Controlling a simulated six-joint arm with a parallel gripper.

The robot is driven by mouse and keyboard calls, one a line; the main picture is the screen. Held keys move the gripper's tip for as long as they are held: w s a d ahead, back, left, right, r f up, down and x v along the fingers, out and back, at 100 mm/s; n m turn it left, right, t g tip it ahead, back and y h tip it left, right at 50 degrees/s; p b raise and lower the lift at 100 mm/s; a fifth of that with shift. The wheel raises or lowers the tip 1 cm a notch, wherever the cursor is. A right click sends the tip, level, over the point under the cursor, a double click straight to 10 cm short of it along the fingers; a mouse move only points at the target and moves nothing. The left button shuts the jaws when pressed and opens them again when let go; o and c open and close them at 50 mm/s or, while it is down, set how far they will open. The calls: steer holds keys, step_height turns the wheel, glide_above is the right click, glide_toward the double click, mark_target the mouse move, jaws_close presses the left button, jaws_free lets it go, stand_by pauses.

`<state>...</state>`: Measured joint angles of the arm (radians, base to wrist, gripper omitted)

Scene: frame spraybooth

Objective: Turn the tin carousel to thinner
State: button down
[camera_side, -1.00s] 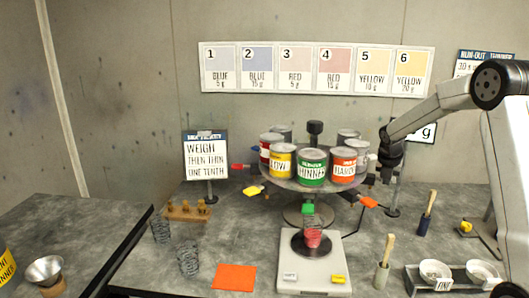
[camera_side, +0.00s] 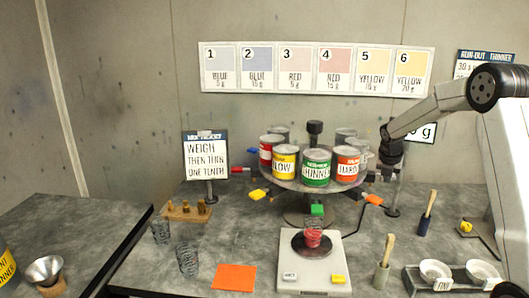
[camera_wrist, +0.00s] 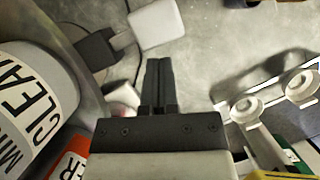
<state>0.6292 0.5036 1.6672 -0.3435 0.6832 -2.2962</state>
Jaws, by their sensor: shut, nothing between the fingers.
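The tin carousel (camera_side: 293,186) stands at the back of the bench. The green THINNER tin (camera_side: 316,168) is at its front, above the green tab (camera_side: 317,210), with the yellow tin (camera_side: 284,162) to its left and the orange HARD-labelled tin (camera_side: 346,165) to its right. My gripper (camera_side: 387,176) is shut and empty at the carousel's right side. In the wrist view its closed fingers (camera_wrist: 158,85) point toward a pale tab (camera_wrist: 155,22) on a dark arm. A CLEAR-labelled tin (camera_wrist: 35,105) is at the left there. I cannot tell whether the fingers touch the tab.
A scale (camera_side: 312,262) with a red cup (camera_side: 312,238) stands in front of the carousel. An orange mat (camera_side: 234,277) lies left of it. A brush holder (camera_side: 382,276) and a tray (camera_side: 420,280) with two white bowls are at the right. A sign stand (camera_side: 206,160) is at the left.

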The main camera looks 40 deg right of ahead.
steer(key=s+a+r, duration=0.4)
steer(key=a+r, duration=0.2)
steer(key=r, duration=0.3)
steer(key=a+f+m, duration=0.1)
steer(key=a, duration=0.1)
steer(key=a+f+m, duration=0.1)
steer(key=a+m, duration=0.1)
steer(key=a, duration=0.1)
steer(key=a+f+m+y, duration=0.1)
steer(key=a, duration=0.1)
steer(key=shift+w+a+f+m+t, duration=0.3)
steer(key=shift+w+a+f+t, duration=0.05)
steer(key=shift+t, duration=0.05)
steer(key=s+a+f+m+y, duration=0.1)
steer(key=s+a+f+m, duration=0.3)
steer(key=a+m, duration=0.4)
steer(key=s+a+f+m+y, duration=0.2)
steer(key=s+a+f+m, duration=0.3)
steer(key=a, duration=0.7)
steer(key=f+m, duration=0.2)
steer(key=m, duration=0.2)
steer(key=shift+s+a, duration=0.15)
steer(key=shift+a, duration=0.15)
